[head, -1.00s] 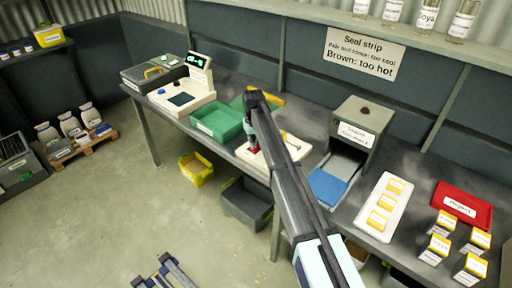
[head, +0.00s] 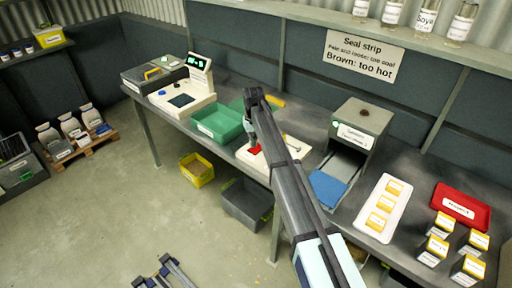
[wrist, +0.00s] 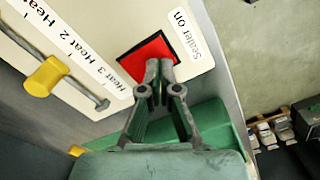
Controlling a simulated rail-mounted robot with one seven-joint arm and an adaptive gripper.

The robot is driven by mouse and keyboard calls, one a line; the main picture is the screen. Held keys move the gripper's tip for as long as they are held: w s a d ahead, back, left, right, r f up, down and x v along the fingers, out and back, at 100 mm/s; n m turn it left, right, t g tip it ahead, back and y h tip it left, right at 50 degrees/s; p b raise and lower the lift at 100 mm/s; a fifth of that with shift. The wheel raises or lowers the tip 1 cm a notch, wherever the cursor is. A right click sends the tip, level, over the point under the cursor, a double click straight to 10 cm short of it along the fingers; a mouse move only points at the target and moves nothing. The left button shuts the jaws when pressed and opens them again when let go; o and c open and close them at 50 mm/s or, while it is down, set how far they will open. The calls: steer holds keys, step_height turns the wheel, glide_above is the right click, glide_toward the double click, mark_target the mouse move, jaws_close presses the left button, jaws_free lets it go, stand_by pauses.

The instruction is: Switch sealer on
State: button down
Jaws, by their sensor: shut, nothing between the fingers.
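The sealer control panel (head: 291,144) is a pale plate on the bench, mostly behind my arm in the head view. Its red switch (wrist: 146,53) lies beside the "Sealer on" label (wrist: 187,37) in the wrist view; a bit of the switch (head: 255,150) also shows in the head view. My gripper (wrist: 160,72) is shut and empty, with its fingertips at the switch's lower edge, seemingly touching it. A grey box (head: 357,125) with a label stands to the right, with a pale greenish round spot (head: 364,112) on its front.
A yellow-knobbed heat slider (wrist: 45,76) is left of the switch in the wrist view. A green bin (head: 218,124) and a scale (head: 186,97) stand left of the panel. A white tray (head: 364,221) and a red tray (head: 463,206) lie right of the blue pad (head: 328,187).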

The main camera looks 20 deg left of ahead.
mark_target(253, 151)
steer(key=shift+r+p, duration=0.95)
steer(key=shift+r, duration=1.3)
steer(key=shift+f, duration=0.1)
